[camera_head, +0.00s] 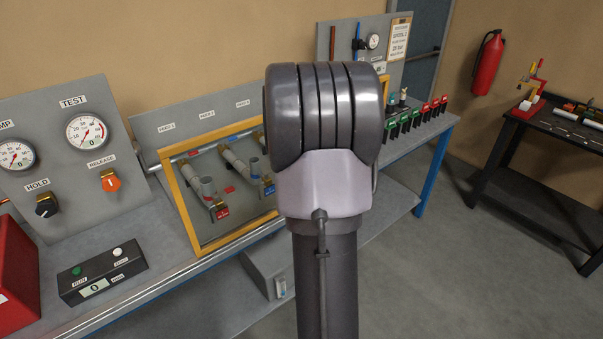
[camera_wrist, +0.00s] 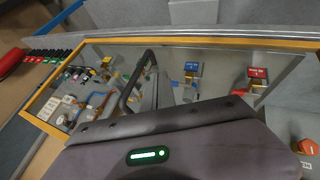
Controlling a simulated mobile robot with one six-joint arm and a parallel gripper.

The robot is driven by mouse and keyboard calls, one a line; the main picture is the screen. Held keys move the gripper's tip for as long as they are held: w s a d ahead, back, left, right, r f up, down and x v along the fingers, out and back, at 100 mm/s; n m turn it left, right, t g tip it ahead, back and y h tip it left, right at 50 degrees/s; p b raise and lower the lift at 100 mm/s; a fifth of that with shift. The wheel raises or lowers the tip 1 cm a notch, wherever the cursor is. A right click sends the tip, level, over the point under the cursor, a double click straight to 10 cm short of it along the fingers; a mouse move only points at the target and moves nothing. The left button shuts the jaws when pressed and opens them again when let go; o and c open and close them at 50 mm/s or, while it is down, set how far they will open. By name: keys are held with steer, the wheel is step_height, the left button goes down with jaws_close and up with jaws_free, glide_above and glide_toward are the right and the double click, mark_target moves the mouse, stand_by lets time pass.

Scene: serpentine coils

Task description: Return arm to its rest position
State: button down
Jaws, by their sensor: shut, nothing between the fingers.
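My arm stands upright in the middle of the head view, its dark ribbed joint and pale collar covering part of the bench behind. My gripper is hidden behind it there. In the wrist view my gripper (camera_wrist: 150,62) shows as dark fingers over a grey housing with a green light. The fingers are together, with nothing held between them. Behind them is the yellow-framed panel (camera_wrist: 250,42) of pipes and valves. I cannot tell the gap between the fingertips and the panel.
The grey bench (camera_head: 165,280) carries a gauge panel (camera_head: 60,165), a small black control box (camera_head: 102,272) and a red box (camera_head: 15,275) at left. The framed pipe panel (camera_head: 187,205) stands mid-bench. A dark table (camera_head: 560,125) stands right. Floor (camera_head: 450,270) between is clear.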

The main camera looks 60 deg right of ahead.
steer(key=w+a+r+m+t+y+b, duration=0.2)
steer(key=a+b, duration=0.6)
steer(key=a, duration=2.4)
steer(key=s+a+f+y+b, duration=0.2)
steer(key=s+a, duration=0.4)
steer(key=a, duration=0.4)
steer(key=s+a+f+y+b, duration=0.2)
steer(key=s+a+y, duration=0.2)
steer(key=s+a, duration=0.3)
steer(key=a, duration=0.3)
steer(key=shift+s+n, duration=0.25)
steer(key=shift+n, duration=0.05)
